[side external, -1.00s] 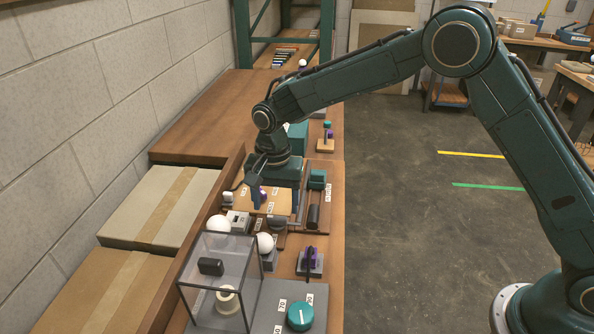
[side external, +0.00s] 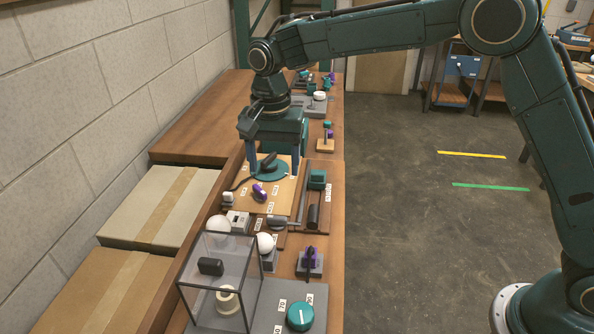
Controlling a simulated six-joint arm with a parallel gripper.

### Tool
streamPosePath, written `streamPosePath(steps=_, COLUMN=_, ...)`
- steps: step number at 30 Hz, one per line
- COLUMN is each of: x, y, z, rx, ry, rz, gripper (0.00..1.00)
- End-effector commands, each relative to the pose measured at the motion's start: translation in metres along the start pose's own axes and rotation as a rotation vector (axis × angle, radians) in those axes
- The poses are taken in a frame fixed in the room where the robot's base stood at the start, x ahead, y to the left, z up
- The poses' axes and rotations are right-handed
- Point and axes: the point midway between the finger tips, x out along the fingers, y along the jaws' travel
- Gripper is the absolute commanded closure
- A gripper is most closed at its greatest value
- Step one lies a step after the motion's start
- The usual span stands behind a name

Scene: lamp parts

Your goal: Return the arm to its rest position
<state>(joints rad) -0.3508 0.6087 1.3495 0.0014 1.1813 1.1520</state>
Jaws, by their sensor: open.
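My gripper (side external: 274,172) is open, with its fingers pointing down. It hangs over or around a teal disc with a black handle (side external: 270,168) on a light wooden board (side external: 285,197). I cannot tell how much gap lies between the fingertips and the board. Nothing is visibly clamped between the fingers. A purple piece (side external: 259,192) sits on the board just in front of the disc. White globes (side external: 265,243) stand nearer the camera.
A clear box (side external: 226,250) with a cream ring inside stands near the front. A teal dial (side external: 300,316) and a purple-topped block (side external: 310,260) are on the bench's right side. Cardboard boxes (side external: 160,208) line the left. The floor right of the bench is clear.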

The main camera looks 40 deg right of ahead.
Motion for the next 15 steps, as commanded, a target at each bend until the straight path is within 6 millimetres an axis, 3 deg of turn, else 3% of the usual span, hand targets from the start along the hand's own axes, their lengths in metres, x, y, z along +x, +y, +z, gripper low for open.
streamPosePath(steps=8, x=-0.004, y=0.003, z=-0.001, rx=-0.006, ry=0.002, rz=-0.005, gripper=0.35)
streamPosePath(steps=15, x=-0.03, y=0.027, z=-0.004, rx=-0.058, ry=0.019, rz=-0.037, gripper=0.35)
